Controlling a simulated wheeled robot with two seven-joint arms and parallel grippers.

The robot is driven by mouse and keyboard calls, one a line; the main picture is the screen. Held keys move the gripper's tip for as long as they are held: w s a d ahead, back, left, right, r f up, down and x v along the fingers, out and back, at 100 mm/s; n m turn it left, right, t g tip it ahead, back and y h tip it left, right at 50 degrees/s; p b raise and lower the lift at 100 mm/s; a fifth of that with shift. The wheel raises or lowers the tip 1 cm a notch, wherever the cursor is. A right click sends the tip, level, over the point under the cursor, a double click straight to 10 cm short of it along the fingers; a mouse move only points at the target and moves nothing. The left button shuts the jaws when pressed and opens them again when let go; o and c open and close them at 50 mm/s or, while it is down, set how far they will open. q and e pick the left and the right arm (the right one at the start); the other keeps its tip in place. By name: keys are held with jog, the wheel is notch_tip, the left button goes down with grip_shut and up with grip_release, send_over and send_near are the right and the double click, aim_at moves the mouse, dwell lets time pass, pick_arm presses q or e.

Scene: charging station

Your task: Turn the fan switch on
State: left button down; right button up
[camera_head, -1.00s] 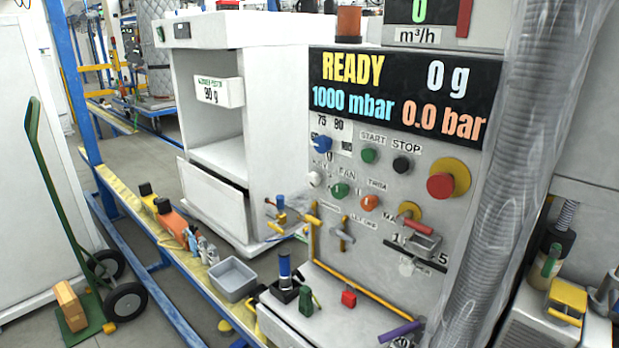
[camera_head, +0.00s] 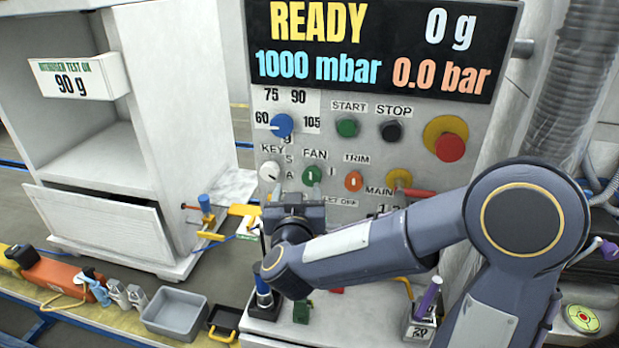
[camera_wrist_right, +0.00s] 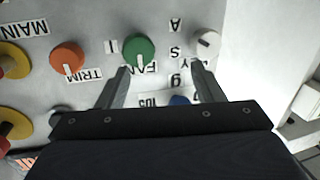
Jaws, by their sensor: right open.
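The green fan switch (camera_head: 312,175) is a round knob with a white mark, under the label FAN on the grey panel. It also shows in the right wrist view (camera_wrist_right: 139,50), where the panel appears upside down. My right gripper (camera_head: 296,200) is in front of the panel, just below the fan switch in the head view. In the right wrist view its two fingers (camera_wrist_right: 162,82) are spread and empty. The knob lies beyond the fingertips, nearer the left finger, and appears apart from them. My left gripper is not in view.
The white key knob (camera_head: 269,171) and orange trim knob (camera_head: 353,181) flank the fan switch. A blue selector (camera_head: 281,125), green start button (camera_head: 347,127) and black stop button (camera_head: 391,130) sit above. A red emergency button (camera_head: 450,147) is at right. My arm hides the lower panel.

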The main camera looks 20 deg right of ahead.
aim_at(311, 180)
jog(key=w+d+h, duration=0.1)
jog(key=d, duration=0.1)
jog(key=w+d+g+h+p, duration=0.1)
jog(key=w, duration=0.1)
jog(key=w+d+f+h, duration=0.1)
jog(key=w+d, duration=0.1)
jog(key=shift+w+d+m, duration=0.1)
jog(key=shift+d+m, duration=0.2)
